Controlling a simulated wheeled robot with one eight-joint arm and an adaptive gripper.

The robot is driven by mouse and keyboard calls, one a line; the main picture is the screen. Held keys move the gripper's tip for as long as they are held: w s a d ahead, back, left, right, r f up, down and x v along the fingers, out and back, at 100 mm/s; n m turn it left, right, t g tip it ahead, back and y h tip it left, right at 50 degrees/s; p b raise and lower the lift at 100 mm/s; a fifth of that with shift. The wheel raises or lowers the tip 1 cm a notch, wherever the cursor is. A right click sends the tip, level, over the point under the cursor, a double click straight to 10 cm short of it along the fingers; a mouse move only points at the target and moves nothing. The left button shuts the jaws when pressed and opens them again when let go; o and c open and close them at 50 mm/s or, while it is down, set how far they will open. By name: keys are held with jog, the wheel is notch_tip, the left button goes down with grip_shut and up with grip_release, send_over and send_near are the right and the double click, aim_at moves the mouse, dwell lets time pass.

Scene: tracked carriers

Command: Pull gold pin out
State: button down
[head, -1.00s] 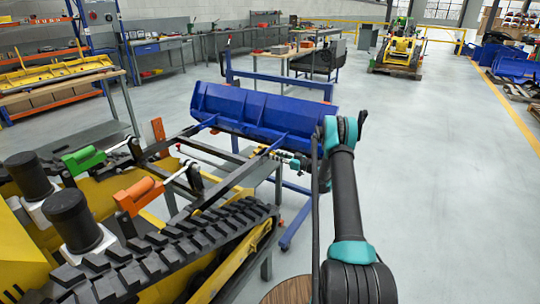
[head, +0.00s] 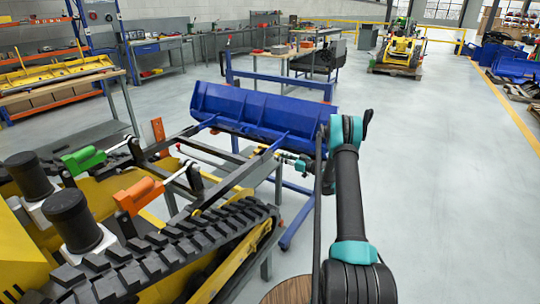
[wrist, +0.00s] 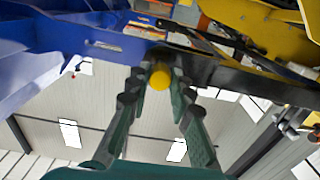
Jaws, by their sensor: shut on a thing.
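The gold pin (wrist: 160,77) shows end-on as a yellow round head in the wrist view. My gripper (wrist: 159,84) has its two dark fingers on either side of it, shut on it. Behind the pin are a blue bracket (wrist: 95,38) on the left and a black arm (wrist: 225,73) on the right. In the head view my gripper (head: 280,156) is small, beside the joint between the black loader arm (head: 240,174) and the blue bucket (head: 262,108). How far the pin sits in the joint cannot be told.
The yellow tracked carrier (head: 130,190) with its black track (head: 180,240) fills the lower left. A blue stand (head: 296,225) is below the bucket.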

jog(key=shift+v, duration=2.7)
jog(key=shift+d, duration=0.1)
jog(key=shift+v, duration=1.75)
jog(key=c, duration=2)
grip_release()
grip_shut()
